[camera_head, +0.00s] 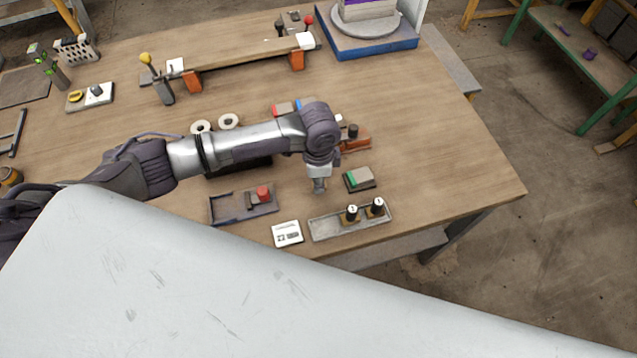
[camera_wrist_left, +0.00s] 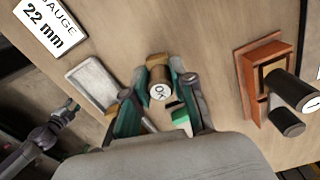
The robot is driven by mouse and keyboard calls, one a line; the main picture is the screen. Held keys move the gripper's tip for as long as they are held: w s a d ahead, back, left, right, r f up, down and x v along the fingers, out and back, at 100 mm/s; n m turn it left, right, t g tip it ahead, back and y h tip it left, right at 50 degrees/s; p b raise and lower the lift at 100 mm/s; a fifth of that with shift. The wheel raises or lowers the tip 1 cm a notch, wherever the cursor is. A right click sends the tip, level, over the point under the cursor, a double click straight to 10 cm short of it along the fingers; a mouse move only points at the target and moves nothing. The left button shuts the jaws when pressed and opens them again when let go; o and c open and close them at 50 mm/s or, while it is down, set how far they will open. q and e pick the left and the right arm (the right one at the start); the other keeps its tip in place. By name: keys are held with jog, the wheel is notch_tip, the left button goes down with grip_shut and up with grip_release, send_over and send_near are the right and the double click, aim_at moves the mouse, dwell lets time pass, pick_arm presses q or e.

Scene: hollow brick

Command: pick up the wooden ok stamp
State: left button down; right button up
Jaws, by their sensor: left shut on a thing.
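The wooden ok stamp (camera_wrist_left: 160,88) shows in the left wrist view as a short brown cylinder with a white end marked OK. My left gripper (camera_wrist_left: 160,80) is shut on it, with one finger on each side. In the head view my left gripper (camera_head: 319,186) points down between the green-edged pad and the tray with the red-topped piece; the stamp is hard to make out there. I cannot tell whether the stamp touches the table. A dark jointed part at the left of the wrist view looks like my right gripper (camera_wrist_left: 62,115); its jaw state is unclear.
A grey tray (camera_head: 325,227) with two dark stamps stands near the front edge, beside a white gauge card (camera_head: 287,234). The green-edged pad (camera_head: 360,178) is close to my left gripper. An orange block (camera_head: 355,143) stands behind. The table's right side is clear.

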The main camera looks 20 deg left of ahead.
pick_arm(q)
jog(key=shift+w+r, duration=0.1)
jog(key=shift+r, duration=0.8)
jog(key=d+r+b, duration=0.1)
jog(key=d+r, duration=0.2)
jog(key=d, duration=0.3)
jog(key=w+d+r+b, duration=0.1)
jog(key=d+r+b, duration=0.1)
jog(key=d+r, duration=0.2)
jog(key=shift+d, duration=0.85)
